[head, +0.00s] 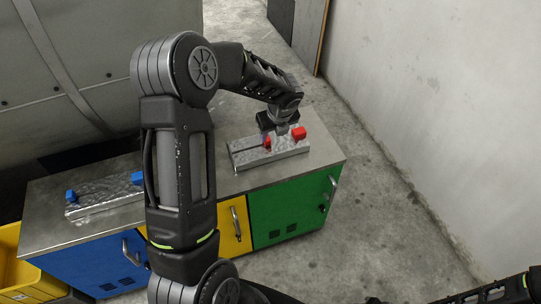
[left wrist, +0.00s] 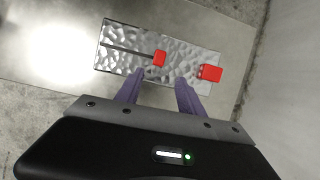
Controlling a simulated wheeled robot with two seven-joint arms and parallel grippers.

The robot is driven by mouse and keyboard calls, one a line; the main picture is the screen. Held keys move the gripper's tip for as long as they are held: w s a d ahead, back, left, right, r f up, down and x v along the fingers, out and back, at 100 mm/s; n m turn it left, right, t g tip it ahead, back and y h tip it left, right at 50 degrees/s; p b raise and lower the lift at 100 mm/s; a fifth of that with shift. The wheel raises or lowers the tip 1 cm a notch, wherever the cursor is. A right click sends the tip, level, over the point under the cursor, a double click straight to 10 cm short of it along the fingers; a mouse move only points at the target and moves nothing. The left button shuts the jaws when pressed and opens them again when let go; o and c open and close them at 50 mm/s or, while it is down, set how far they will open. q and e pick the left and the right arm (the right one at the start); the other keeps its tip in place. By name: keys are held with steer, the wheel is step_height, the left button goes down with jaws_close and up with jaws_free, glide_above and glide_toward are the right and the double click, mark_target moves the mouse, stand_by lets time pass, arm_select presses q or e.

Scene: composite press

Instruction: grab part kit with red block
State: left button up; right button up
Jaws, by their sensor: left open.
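The part kit with red blocks is a hammered grey metal plate (head: 245,157) on the right part of the cabinet top. It carries two red blocks, one near its right end (head: 299,133) and a smaller one (head: 267,143) near its middle. The plate also shows in the left wrist view (left wrist: 125,65), with the right-end red block (left wrist: 210,73) and the middle one (left wrist: 159,58). My left gripper (head: 283,129) is above the plate; its two purple fingers (left wrist: 158,90) are apart with nothing between them. Whether they touch the plate is unclear.
A second metal plate with blue blocks (head: 95,200) lies on the left of the cabinet top (head: 215,180), partly hidden by my arm. The cabinet has blue, yellow and green doors. A yellow bin (head: 30,280) stands lower left. A wall (head: 430,90) is at right.

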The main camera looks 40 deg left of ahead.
mark_target(268, 145)
arm_select(q)
steer(key=shift+w+a+r+m, duration=0.1)
steer(key=shift+a+r+m, duration=0.25)
steer(key=shift+a, duration=0.25)
steer(key=shift+x, duration=1.05)
steer(key=shift+a+f, duration=0.1)
steer(key=shift+f, duration=0.1)
steer(key=shift+x, duration=2.65)
steer(key=shift+w, duration=0.1)
